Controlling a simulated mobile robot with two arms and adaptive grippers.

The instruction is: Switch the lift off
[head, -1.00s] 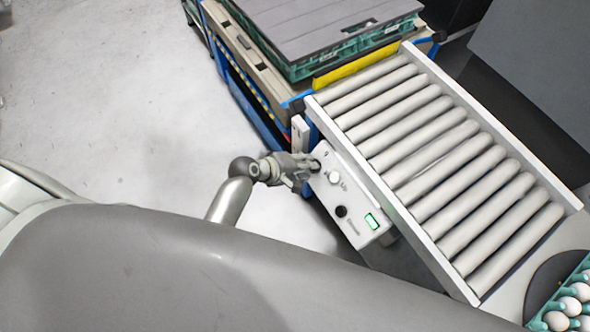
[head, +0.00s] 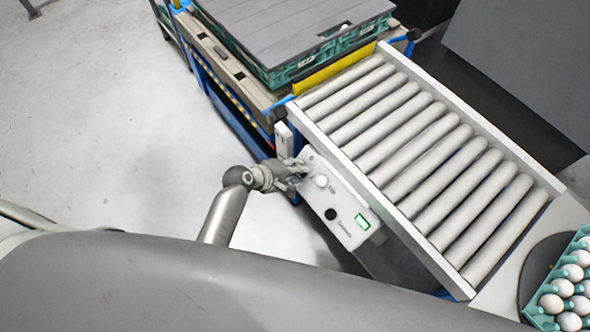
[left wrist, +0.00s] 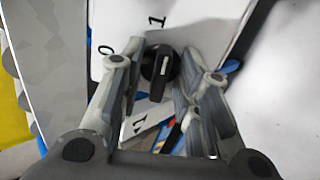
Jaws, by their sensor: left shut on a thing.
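The lift's white control box (head: 345,215) is fixed to the side of the roller conveyor. It carries a white button (head: 321,181), a black button (head: 331,214) and a green-lit display (head: 362,221). My left gripper (head: 299,174) is at the box's upper left end. In the left wrist view, a black rotary switch (left wrist: 160,68) sits between the fingers of my left gripper (left wrist: 158,72), which is shut on it. The switch's white line points up, towards the printed 1; the printed 0 is to its left. My right gripper is not in view.
The roller conveyor (head: 465,288) runs beside the box. A stack with a grey lid (head: 290,25) stands behind it on a blue-framed lift. A teal egg tray (head: 540,318) with white eggs is at the lower right. Open floor lies left.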

